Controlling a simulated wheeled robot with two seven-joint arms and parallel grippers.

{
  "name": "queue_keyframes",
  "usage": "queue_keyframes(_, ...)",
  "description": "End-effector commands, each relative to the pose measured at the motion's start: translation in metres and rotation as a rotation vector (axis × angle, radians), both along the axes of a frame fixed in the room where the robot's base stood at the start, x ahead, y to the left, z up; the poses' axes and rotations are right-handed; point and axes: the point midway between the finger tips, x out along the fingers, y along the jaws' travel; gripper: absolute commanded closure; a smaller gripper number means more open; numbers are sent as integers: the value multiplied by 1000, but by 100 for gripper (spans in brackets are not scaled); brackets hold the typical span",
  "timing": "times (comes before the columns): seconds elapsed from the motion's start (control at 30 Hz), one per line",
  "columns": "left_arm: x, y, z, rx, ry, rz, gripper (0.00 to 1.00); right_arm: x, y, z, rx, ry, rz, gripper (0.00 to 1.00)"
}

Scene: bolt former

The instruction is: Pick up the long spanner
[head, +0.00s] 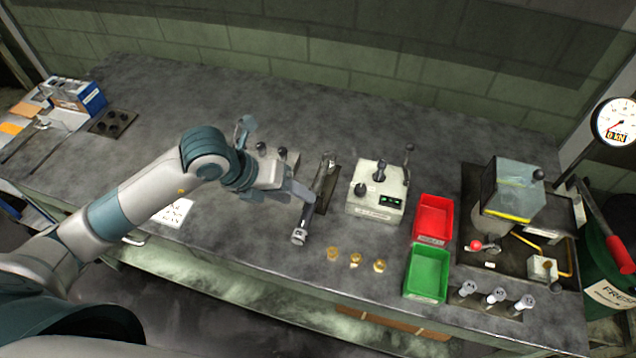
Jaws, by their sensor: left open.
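Long thin tools lie at the far left end of the bench in the head view, and one of them, a dark slim bar (47,154), looks like a spanner. They are too small to tell for sure which is the long spanner. My left gripper (303,192) is open over the middle of the bench, far to the right of these tools. My right gripper is not in view.
A control box (376,192) with levers stands right of my left gripper. Beyond it are a red bin (433,218), a green bin (427,274) and a press (513,190). Several small brass pieces (355,260) lie near the front edge.

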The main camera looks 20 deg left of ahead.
Motion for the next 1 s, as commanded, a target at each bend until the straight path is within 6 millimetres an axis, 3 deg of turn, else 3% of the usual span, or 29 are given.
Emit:
queue_keyframes(0.57, 3, -5, -9, -1, 2, -1, 58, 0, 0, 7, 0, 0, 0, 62)
queue_keyframes(0.8, 9, -16, -30, 1, 4, -1, 58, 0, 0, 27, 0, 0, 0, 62)
queue_keyframes(1.0, 16, -24, -48, 0, 0, -1, 58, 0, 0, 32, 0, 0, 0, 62)
